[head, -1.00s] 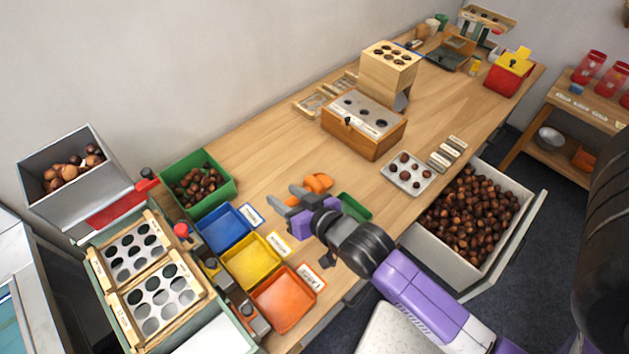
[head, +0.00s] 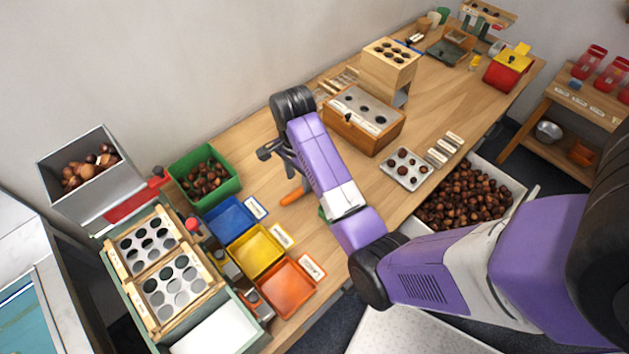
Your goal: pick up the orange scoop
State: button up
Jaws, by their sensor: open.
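The orange scoop (head: 292,196) lies on the wooden table, right of the blue tray. Only its handle end shows; the rest is hidden behind my purple arm link. My gripper (head: 268,154) is open and empty. It appears in the picture above and left of the scoop, apart from its visible handle. My wrist and forearm cover part of the table around the scoop, so I cannot tell how high above the table the jaws are.
A green bin (head: 206,176) of chestnuts and blue (head: 229,219), yellow (head: 255,251) and orange (head: 287,287) trays stand left of the scoop. A wooden box (head: 362,119) stands behind my arm. A chestnut plate (head: 407,169) lies right. An open chestnut drawer (head: 486,160) juts from the table front.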

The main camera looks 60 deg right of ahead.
aim_at(299, 190)
jog(key=f, duration=0.7)
jog(key=shift+w+d+f+p, duration=0.1)
jog(key=shift+w+d+p, duration=0.15)
jog(key=shift+p, duration=0.05)
grip_shut()
